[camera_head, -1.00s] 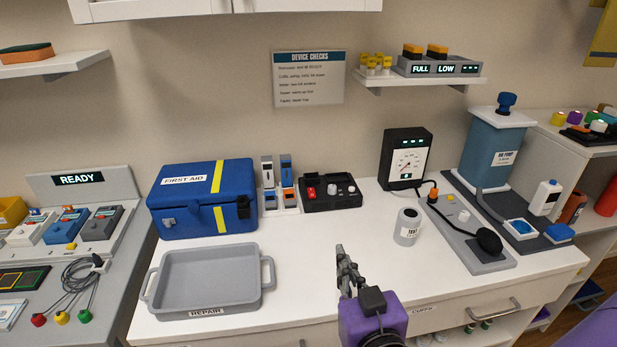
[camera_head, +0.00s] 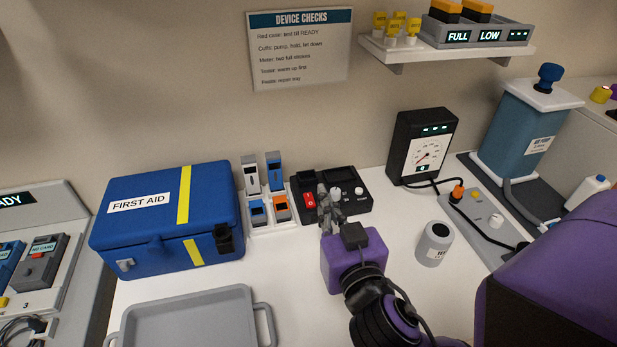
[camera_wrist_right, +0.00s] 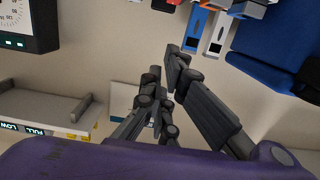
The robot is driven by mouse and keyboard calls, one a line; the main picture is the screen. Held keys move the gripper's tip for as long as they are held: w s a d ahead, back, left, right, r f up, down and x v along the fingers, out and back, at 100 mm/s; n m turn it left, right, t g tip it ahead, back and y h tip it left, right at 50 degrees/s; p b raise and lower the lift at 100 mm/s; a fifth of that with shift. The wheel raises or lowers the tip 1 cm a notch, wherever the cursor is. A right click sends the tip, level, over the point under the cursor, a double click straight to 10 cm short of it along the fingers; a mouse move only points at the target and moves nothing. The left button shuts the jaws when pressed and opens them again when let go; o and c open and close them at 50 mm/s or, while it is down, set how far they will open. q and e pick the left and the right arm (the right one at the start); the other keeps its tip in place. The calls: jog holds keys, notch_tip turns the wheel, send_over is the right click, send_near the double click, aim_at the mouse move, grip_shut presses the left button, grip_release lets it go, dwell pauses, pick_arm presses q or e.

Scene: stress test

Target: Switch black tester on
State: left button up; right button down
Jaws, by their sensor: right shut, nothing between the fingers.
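The black tester (camera_head: 352,182) stands on the white counter against the wall, with a red rocker switch (camera_head: 310,201) at its left and pale knobs to the right. My right gripper (camera_head: 323,190) is shut and empty. In the head view its fingertips overlap the tester just right of the red switch; I cannot tell whether they touch it. The tester's middle front is partly hidden behind the fingers. In the wrist view, which is upside down, the right gripper (camera_wrist_right: 163,64) shows large, and the tester's edge and red switch (camera_wrist_right: 174,2) show at the top. My left gripper is not in view.
A blue first aid case (camera_head: 150,235) and a rack of small devices (camera_head: 276,224) stand left of the tester. A black gauge meter (camera_head: 423,140) and a grey canister (camera_head: 434,244) stand to the right. A grey tray (camera_head: 240,294) lies in front. A shelf (camera_head: 455,55) hangs above.

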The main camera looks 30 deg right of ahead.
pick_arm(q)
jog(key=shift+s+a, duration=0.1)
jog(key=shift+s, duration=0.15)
pick_arm(e)
jog(key=shift+s+a, duration=0.1)
jog(key=shift+s, duration=0.15)
jog(key=p, duration=0.2)
send_over(312, 203)
jog(key=shift+s+f, duration=0.25)
jog(key=shift+f, duration=0.05)
notch_tip(312, 203, down, 3)
jog(key=shift+w+f, duration=0.1)
jog(key=shift+w, duration=0.05)
jog(key=shift+f, duration=0.55)
pick_arm(q)
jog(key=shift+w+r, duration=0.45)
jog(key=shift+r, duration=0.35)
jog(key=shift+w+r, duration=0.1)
jog(key=shift+b, duration=0.3)
